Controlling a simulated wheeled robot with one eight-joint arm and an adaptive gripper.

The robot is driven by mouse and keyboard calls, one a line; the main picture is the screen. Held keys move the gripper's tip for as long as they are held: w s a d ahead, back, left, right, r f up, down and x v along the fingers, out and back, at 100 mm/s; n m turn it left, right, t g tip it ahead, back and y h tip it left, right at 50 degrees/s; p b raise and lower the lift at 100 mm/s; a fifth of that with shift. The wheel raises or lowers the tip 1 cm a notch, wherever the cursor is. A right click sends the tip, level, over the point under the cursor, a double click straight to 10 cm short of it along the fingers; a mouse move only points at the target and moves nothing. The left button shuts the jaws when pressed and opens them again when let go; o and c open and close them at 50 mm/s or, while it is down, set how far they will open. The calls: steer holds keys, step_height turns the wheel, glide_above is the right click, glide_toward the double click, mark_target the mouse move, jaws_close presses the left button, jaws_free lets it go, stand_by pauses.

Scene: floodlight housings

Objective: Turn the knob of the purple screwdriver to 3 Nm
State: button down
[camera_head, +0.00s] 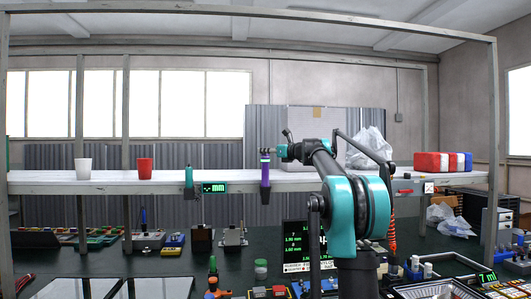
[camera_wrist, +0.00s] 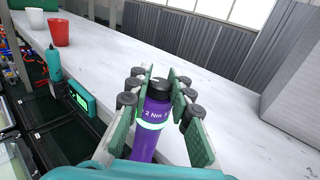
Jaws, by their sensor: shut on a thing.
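The purple screwdriver (camera_head: 265,172) stands upright at the front edge of the white shelf in the head view. In the wrist view its purple body (camera_wrist: 154,115) carries white markings that read "2 Nm" with a "3" to the right, above a pale green glowing ring. Its top is a black knob (camera_wrist: 159,86). My gripper (camera_wrist: 158,94) is around the top of the screwdriver, its green fingers with dark rollers on both sides, shut on it. In the head view my gripper (camera_head: 268,150) is at the screwdriver's top; the finger contact is too small to make out there.
A teal screwdriver (camera_head: 189,178) and a green-lit display (camera_head: 213,188) are at the shelf edge to the left. A red cup (camera_head: 145,168) and a white cup (camera_head: 83,168) stand on the shelf (camera_head: 110,183). A grey box (camera_wrist: 295,90) stands right of my gripper in the wrist view.

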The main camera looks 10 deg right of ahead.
steer(key=shift+n+g+y, duration=0.6)
steer(key=shift+y, duration=0.1)
steer(key=shift+w+d+n+g+y, duration=0.1)
steer(key=shift+n+g+y, duration=1.5)
steer(key=shift+g, duration=0.4)
steer(key=shift+w+r+n+g+y, duration=0.1)
steer(key=shift+n+g+y, duration=0.35)
steer(key=shift+g, duration=0.25)
steer(key=shift+w+r+n+g, duration=0.1)
steer(key=shift+w+n+g, duration=0.05)
steer(key=shift+n+g, duration=0.35)
steer(key=shift+s+f+n+g+y, duration=0.25)
steer(key=shift+s+n+g+y, duration=0.15)
steer(key=shift+g, duration=0.2)
steer(key=c, duration=1.3)
jaws_free()
steer(key=shift+c, duration=0.2)
steer(key=shift+d, duration=0.1)
steer(key=v, duration=0.7)
